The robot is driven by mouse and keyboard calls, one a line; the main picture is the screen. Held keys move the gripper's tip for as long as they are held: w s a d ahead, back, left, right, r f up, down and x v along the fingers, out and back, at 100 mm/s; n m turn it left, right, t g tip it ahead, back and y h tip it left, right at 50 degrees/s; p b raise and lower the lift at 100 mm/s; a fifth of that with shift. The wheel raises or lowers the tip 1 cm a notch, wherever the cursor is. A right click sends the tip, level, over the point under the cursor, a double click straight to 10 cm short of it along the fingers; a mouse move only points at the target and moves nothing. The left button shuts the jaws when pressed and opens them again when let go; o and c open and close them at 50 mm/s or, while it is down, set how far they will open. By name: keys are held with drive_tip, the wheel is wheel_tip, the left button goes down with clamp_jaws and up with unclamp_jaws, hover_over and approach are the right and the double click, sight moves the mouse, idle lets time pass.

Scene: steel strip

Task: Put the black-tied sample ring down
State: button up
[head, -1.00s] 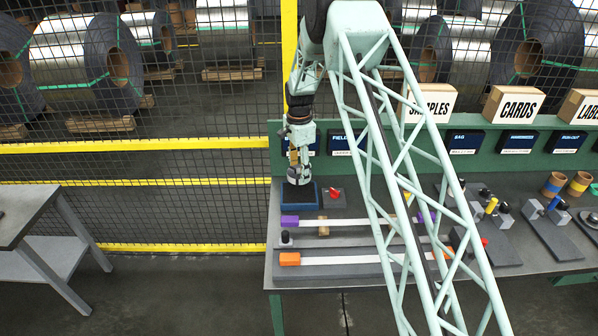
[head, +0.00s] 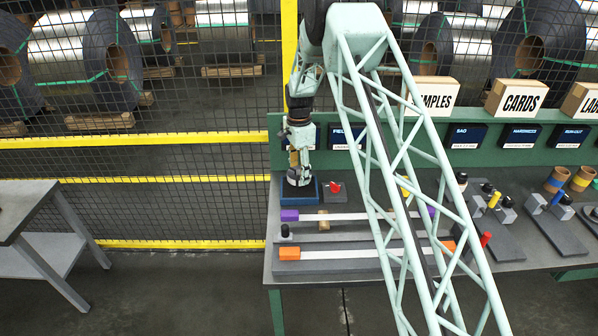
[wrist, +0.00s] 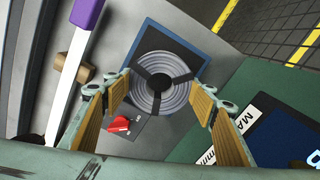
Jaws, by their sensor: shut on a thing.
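The sample ring (wrist: 161,82) is a coil of bright steel strip with several black ties around it. In the wrist view it lies flat between my two fingers, over the dark face of the blue-edged square pad (wrist: 200,48). My gripper (wrist: 160,100) has its tan-padded fingers on opposite sides of the ring, shut on it from outside. In the head view my gripper (head: 299,180) points straight down over the blue pad (head: 316,197) at the bench's left end. The ring is mostly hidden there, and I cannot tell whether it touches the pad.
A red knob (wrist: 120,123) on a grey plate sits close beside the pad. A strip with purple end blocks (head: 290,215) and one with orange end blocks (head: 289,254) lie in front. The green back panel (head: 278,150) and mesh fence stand behind.

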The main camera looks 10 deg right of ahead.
drive_tip(key=shift+f+b, duration=1.25)
drive_tip(key=shift+f, duration=0.75)
drive_tip(key=shift+f, duration=0.35)
drive_tip(key=o, duration=1.2)
drive_tip(key=shift+c, duration=0.2)
wheel_tip(320, 180, up, 12)
idle(0.3)
